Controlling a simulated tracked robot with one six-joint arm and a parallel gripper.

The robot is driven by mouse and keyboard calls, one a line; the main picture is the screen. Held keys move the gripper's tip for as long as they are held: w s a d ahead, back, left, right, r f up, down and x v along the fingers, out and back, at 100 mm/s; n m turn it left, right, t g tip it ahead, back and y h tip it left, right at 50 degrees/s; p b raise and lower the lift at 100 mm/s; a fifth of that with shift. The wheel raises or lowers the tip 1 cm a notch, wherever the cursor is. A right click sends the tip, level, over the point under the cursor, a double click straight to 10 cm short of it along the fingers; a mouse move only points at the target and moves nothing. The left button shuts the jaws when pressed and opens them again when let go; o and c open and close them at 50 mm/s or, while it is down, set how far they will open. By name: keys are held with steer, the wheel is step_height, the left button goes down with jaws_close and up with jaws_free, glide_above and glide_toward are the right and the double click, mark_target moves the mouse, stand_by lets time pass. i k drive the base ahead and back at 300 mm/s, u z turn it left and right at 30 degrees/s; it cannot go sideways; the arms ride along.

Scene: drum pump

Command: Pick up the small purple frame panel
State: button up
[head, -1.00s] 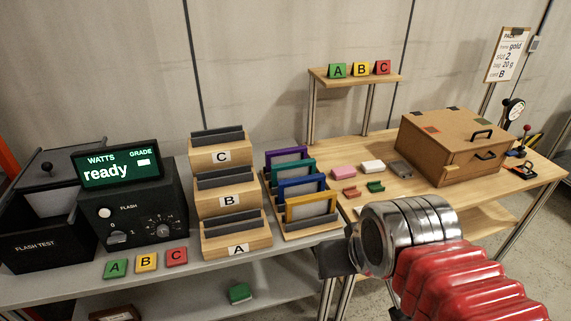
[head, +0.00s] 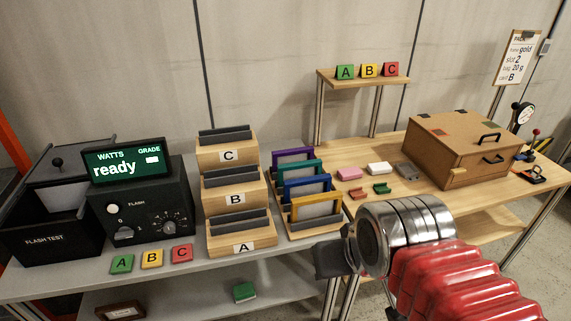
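The small purple frame panel (head: 279,157) stands upright at the back of a wooden rack (head: 318,233) on the grey bench. In front of it in the same rack stand a teal frame (head: 287,168), a blue frame (head: 291,187) and a yellow frame (head: 297,205). They partly cover the purple one.
Wooden steps marked A, B, C (head: 240,222) stand left of the rack. A flash tester (head: 145,215) stands further left. A brown box (head: 459,152) and small coloured blocks (head: 377,169) sit on the wooden table. A small shelf (head: 360,80) rises behind.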

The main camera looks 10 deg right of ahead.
mark_target(284, 156)
steer(key=u, duration=3.95)
steer(key=k, duration=1.5)
